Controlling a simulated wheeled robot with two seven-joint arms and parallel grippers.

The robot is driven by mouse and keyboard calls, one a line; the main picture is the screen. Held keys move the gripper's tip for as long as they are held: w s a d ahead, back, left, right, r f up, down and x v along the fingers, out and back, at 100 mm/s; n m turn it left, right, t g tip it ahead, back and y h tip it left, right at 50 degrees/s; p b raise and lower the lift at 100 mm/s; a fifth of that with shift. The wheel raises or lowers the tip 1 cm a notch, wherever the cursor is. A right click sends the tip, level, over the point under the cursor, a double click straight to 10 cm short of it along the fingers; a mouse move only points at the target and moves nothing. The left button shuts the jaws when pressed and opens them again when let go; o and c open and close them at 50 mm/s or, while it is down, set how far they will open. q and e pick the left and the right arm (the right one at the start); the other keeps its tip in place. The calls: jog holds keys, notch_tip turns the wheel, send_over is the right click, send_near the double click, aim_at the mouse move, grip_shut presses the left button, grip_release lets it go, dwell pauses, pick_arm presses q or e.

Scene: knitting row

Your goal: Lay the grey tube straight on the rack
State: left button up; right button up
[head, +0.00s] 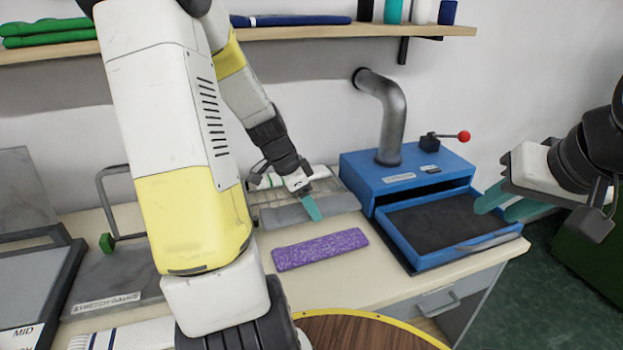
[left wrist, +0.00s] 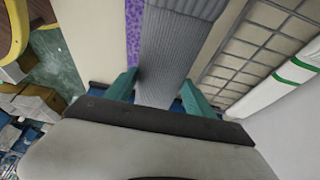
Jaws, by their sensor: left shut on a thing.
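The grey tube (head: 338,204) is a ribbed, flat-looking knit piece, stretched across the front of the wire rack (head: 267,190) in the head view. My left gripper (head: 312,211) is shut on the grey tube at about its middle. In the left wrist view the tube (left wrist: 178,45) runs up between the two teal fingers. There the gridded rack (left wrist: 262,48) lies to its right, with a beige strip between them. I cannot tell whether the tube touches the rack. My right gripper (head: 497,211) is open and empty above the blue tray.
A purple knit piece (head: 320,249) lies on the table in front of the rack. A blue machine (head: 408,174) with a pipe and a dark-bottomed tray (head: 425,265) stands to the right. The stretch gauge (head: 118,275) is at left. A shelf (head: 300,40) runs above.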

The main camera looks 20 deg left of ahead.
pick_arm(q)
jog(key=shift+s+a+f, duration=0.3)
jog(key=shift+a+f, duration=0.05)
jog(key=shift+a, duration=0.25)
send_over(292, 198)
jog(key=shift+w+a+f, duration=0.1)
jog(key=shift+f, duration=2.45)
jog(key=shift+f, duration=0.15)
jog(key=o, duration=1.3)
